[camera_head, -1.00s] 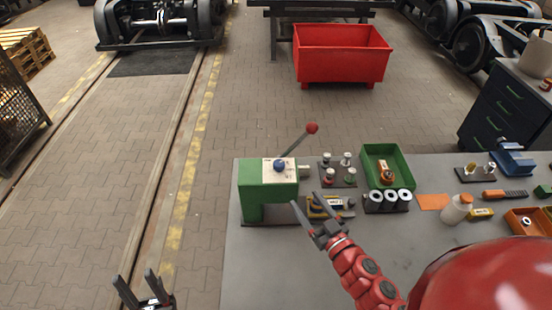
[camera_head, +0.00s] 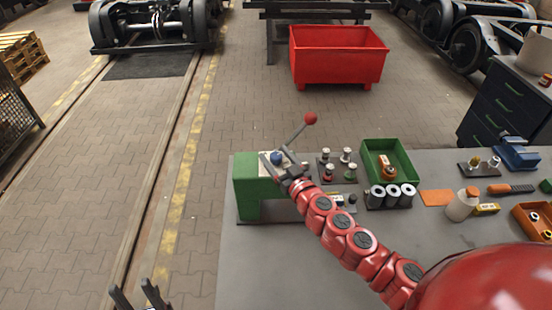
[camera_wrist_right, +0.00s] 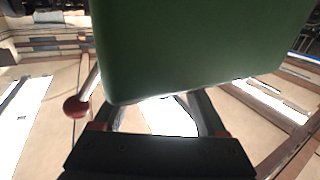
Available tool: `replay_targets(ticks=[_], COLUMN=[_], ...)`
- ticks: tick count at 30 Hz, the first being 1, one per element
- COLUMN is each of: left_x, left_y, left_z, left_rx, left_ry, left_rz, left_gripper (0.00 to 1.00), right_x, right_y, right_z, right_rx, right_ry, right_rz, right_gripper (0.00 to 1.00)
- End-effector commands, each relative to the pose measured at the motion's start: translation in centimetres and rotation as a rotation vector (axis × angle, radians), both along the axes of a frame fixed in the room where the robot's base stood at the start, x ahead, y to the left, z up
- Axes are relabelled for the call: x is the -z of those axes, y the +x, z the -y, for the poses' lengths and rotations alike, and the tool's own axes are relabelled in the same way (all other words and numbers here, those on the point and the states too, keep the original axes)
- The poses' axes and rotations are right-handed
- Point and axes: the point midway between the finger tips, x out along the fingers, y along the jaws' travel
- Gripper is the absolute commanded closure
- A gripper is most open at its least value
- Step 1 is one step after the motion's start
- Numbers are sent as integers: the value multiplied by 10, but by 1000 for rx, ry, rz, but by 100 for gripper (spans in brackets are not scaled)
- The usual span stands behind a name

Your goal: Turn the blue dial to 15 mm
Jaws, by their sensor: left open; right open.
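The blue dial (camera_head: 277,156) sits on the pale top plate of the green machine (camera_head: 248,188) at the left end of the bench. Its scale marks are too small to read. My right gripper (camera_head: 280,163) is open over the top plate, its fingers pointing to the dial and close around it; contact cannot be told. In the right wrist view the machine's green body (camera_wrist_right: 195,45) fills the upper middle beyond the open gripper fingers (camera_wrist_right: 160,112), and the dial is not seen. My left gripper (camera_head: 136,296) is open and empty at the bottom left, away from the bench.
A lever with a red ball (camera_head: 310,118) rises behind the dial; the ball also shows in the right wrist view (camera_wrist_right: 75,107). A green bin (camera_head: 402,152), several metal rollers (camera_head: 392,195) and small fittings stand right of the machine. The bench (camera_head: 262,270) is bare in front.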

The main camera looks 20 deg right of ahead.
Motion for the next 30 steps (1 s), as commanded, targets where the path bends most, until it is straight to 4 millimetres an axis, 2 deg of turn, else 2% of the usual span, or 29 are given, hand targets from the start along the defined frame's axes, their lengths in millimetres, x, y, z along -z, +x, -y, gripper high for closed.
replay_targets(ticks=[7,8,18,20,30], left_x=[0,0,0,0,7], left_y=[0,0,0,0,0], left_z=[0,0,0,0,0], left_rx=[0,0,0,0,0], left_ry=[0,0,0,0,0], left_rz=[0,0,0,0,0], left_gripper=[50,50,50,50,50], right_x=[0,0,0,0,1], right_y=[1,1,0,0,0], right_z=[-1,-1,0,-1,-3], right_rx=[-1,-1,-1,-1,26], right_ry=[0,0,0,0,0], right_rz=[0,0,0,0,2], right_gripper=[26,30,91,100,100])
